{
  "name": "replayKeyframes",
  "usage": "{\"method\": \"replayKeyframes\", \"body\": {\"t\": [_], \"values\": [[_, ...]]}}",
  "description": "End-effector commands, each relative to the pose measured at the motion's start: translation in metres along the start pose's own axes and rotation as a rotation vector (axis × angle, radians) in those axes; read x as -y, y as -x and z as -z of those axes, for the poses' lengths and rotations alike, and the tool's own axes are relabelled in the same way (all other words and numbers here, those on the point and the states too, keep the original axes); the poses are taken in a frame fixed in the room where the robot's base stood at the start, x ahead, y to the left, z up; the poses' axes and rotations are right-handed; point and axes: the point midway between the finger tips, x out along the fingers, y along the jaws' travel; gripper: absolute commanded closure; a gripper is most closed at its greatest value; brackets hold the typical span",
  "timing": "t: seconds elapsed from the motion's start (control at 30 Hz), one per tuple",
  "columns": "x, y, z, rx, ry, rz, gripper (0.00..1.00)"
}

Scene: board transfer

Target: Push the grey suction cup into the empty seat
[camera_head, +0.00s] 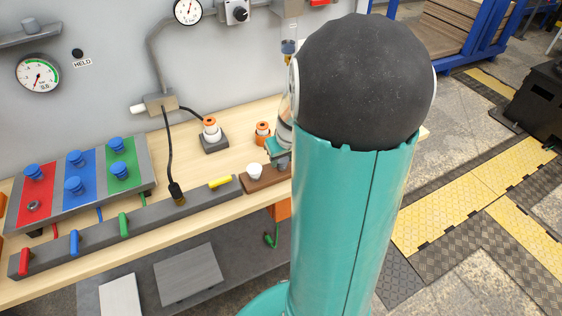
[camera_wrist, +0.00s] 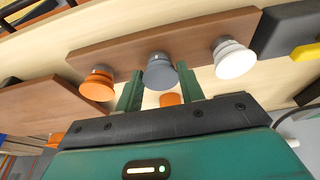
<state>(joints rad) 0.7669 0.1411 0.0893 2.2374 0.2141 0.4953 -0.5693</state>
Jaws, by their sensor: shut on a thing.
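The grey suction cup (camera_wrist: 160,72) is in the middle of a brown block (camera_wrist: 110,53) in the wrist view, between an orange cup (camera_wrist: 97,86) and a white cup (camera_wrist: 235,60). My gripper (camera_wrist: 159,69) is shut on the grey cup, one green finger on each side. The cup looks in line with the others; whether it touches the block is unclear. In the head view, my arm hides most of the gripper (camera_head: 281,158) and block; the white cup (camera_head: 255,171) shows. A bare round seat (camera_head: 33,207) is on the red plate, far left.
The red, blue and green plates carry several blue cups (camera_head: 75,158). A grey rail (camera_head: 150,222) with coloured handles runs along the bench front. A black cable (camera_head: 168,140) hangs onto the rail. White-and-orange parts (camera_head: 211,130) stand behind. Bare bench (camera_head: 185,165) lies between.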

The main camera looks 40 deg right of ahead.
Motion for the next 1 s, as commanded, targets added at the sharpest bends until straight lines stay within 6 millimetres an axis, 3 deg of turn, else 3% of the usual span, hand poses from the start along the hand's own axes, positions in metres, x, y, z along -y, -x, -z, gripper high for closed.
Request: {"method": "replayKeyframes", "body": {"t": [1.0], "values": [[0.000, 0.023, 0.007, 0.000, 0.000, 0.000, 0.85]]}}
